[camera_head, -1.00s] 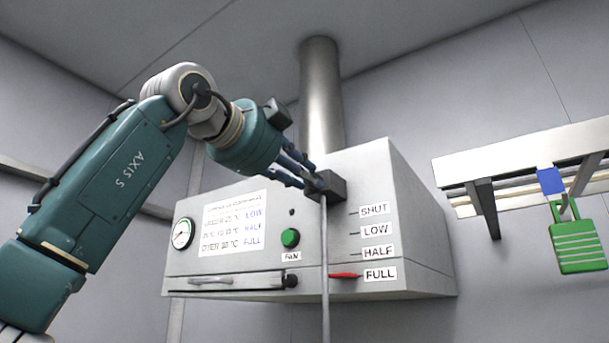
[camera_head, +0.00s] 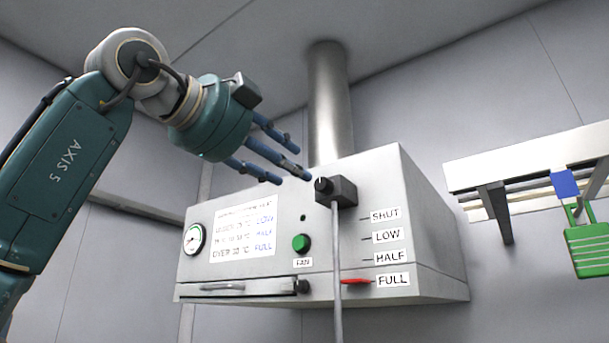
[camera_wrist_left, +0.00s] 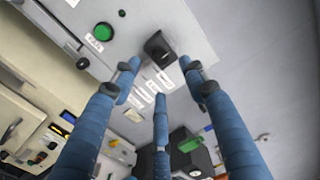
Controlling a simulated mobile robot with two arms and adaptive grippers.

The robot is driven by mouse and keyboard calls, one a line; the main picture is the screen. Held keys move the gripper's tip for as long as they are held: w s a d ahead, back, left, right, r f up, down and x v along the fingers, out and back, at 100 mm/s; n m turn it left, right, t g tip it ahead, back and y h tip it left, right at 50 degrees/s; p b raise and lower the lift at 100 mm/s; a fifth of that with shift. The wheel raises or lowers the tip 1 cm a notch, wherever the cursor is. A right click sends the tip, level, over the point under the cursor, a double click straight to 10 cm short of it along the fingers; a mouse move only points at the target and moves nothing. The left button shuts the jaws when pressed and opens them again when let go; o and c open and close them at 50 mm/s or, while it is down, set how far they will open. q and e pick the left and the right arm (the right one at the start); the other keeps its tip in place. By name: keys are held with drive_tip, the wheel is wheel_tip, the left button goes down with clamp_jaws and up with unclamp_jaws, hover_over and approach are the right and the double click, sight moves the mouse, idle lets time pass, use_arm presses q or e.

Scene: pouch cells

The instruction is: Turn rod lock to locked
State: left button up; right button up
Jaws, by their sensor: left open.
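The rod lock is a black block with a round knob (camera_head: 336,190) on the front of the grey hood box (camera_head: 430,245). A thin grey rod (camera_head: 338,270) hangs down from it. A red pointer (camera_head: 355,282) beside the rod is level with the FULL label. My left gripper (camera_head: 288,163) is open and empty, up and to the left of the block and apart from it. In the left wrist view the block (camera_wrist_left: 157,46) shows beyond the spread blue fingers (camera_wrist_left: 160,80). I cannot read the knob's lock marking. My right gripper is not in view.
The box carries a green FAN button (camera_head: 301,243), a gauge (camera_head: 194,239) and a printed card (camera_head: 243,230). A metal duct (camera_head: 330,110) rises behind it.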

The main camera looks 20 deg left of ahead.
use_arm(q)
drive_tip(key=shift+v, duration=2.1)
